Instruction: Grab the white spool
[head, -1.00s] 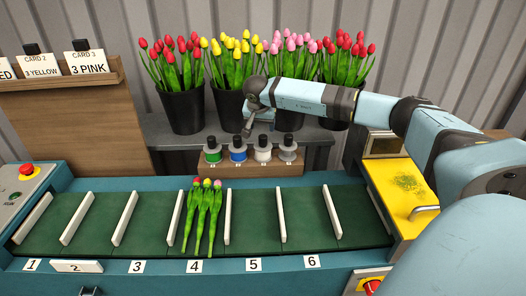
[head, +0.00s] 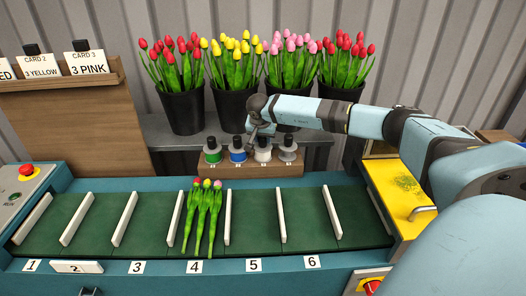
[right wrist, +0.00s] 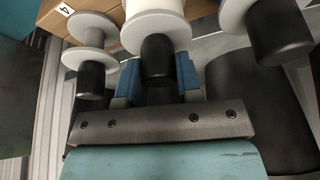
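The white spool (head: 263,153) stands upright in the small wooden rack, third from the left, with a black knob on top. In the right wrist view the white spool (right wrist: 154,18) is in the middle. My right gripper (head: 258,134) is above the rack at this spool. In the wrist view its blue-padded fingers (right wrist: 158,82) are apart, one on each side of the black knob, with the knob between them. Contact with the knob is not clear. My left gripper is not in view.
The rack (head: 224,171) also holds a green spool (head: 212,154), a blue spool (head: 238,154) and a grey spool (head: 288,153) close by. Black pots of tulips (head: 183,110) stand behind. A tulip bunch (head: 203,215) lies on the green belt in front.

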